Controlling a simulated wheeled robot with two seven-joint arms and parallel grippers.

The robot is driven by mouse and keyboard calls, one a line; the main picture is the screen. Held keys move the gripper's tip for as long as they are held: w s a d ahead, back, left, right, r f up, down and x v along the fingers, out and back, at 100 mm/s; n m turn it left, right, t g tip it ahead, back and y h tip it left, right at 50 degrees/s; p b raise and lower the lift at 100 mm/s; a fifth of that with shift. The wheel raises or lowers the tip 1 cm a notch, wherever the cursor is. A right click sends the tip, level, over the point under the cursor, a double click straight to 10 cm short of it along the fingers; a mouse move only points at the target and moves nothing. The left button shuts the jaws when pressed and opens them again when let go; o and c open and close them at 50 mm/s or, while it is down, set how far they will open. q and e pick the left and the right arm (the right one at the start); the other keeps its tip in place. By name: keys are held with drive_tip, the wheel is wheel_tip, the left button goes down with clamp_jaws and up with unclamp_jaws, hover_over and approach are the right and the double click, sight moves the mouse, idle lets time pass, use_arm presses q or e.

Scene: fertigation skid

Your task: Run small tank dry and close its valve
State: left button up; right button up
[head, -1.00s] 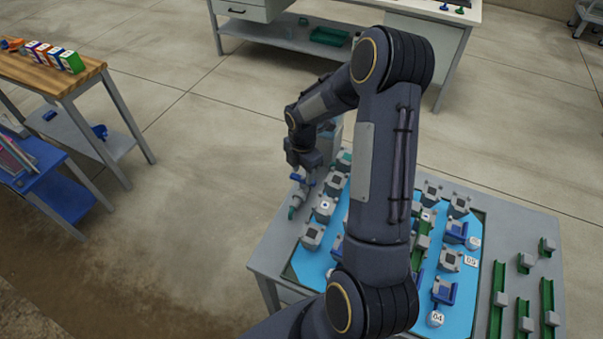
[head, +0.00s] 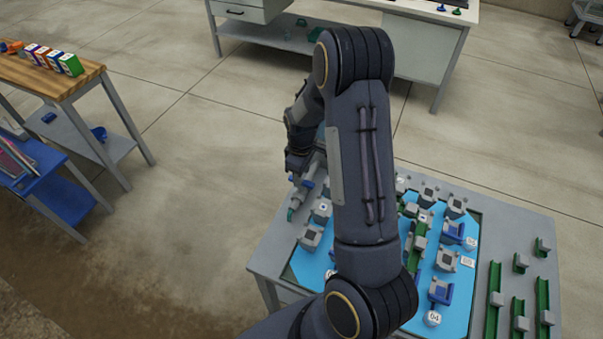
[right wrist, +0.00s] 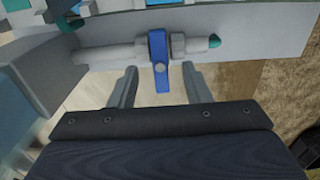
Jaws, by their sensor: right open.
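The valve's blue lever (right wrist: 160,78) sits on a grey pipe (right wrist: 105,53) with a teal tip (right wrist: 214,42). In the right wrist view the lever lies across the pipe. In the head view the lever (head: 307,184) and teal tip (head: 290,214) show at the bench's left edge. My right gripper (right wrist: 160,69) is open, one finger on each side of the lever's end, with gaps on both sides. In the head view the right gripper (head: 296,178) is small beside the pipe. A grey block (right wrist: 35,60) at the pipe's left end may be the tank; the liquid level is hidden. My left gripper is out of view.
The grey bench (head: 520,225) carries a blue panel (head: 315,265) with several grey and blue fittings. Green rails (head: 494,300) stand at its right. A wooden table (head: 85,85) is at left and a white bench (head: 405,45) behind. My arm hides the middle.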

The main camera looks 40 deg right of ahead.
drive_tip(key=shift+f+b, duration=2)
drive_tip(key=shift+f, duration=0.25)
